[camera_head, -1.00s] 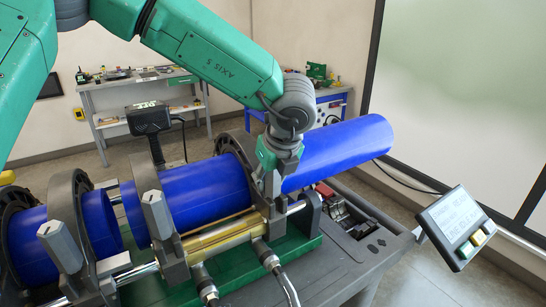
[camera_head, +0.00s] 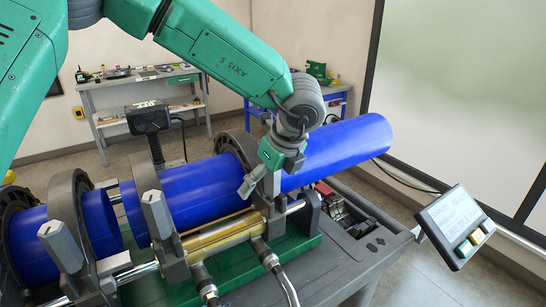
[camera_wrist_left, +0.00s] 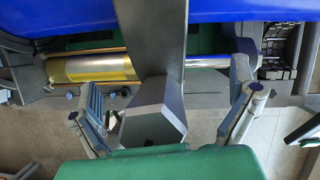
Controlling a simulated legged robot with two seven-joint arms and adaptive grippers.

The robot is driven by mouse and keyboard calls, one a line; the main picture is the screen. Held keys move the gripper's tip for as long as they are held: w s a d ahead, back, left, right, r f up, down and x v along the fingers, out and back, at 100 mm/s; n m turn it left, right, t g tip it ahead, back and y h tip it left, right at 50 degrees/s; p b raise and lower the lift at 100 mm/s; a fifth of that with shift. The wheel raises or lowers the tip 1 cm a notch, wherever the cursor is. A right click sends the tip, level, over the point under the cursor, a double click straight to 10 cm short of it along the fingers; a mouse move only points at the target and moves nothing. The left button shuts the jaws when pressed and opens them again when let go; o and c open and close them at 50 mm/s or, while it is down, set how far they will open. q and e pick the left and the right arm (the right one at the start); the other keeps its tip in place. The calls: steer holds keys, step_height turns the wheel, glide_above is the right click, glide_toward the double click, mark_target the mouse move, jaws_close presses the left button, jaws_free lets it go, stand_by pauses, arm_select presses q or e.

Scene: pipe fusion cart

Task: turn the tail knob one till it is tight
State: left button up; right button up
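The grey block-shaped knob (camera_wrist_left: 152,112) on the rightmost pipe clamp is between the two fingers of my left gripper (camera_wrist_left: 165,112) in the left wrist view. The fingers are spread, with a visible gap on each side of the knob. In the head view, my left gripper (camera_head: 258,182) reaches down at the rightmost clamp, tilted, and largely hides that knob. Similar grey knobs stand on two clamps further left, one at the far left (camera_head: 60,246) and one in the middle (camera_head: 157,214). No label shows which is tail knob one. My right gripper is not in view.
Blue pipes (camera_head: 190,194) lie in the clamps, and a long one (camera_head: 340,150) sticks out to the right. A brass-coloured cylinder (camera_head: 222,234) with hoses lies in front. A tilted control screen (camera_head: 455,222) stands at the right. Workbenches (camera_head: 145,88) are behind.

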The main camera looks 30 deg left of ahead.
arm_select(q)
steer(key=shift+p+v, duration=2.25)
steer(key=shift+v, duration=0.9)
steer(key=shift+f, duration=0.1)
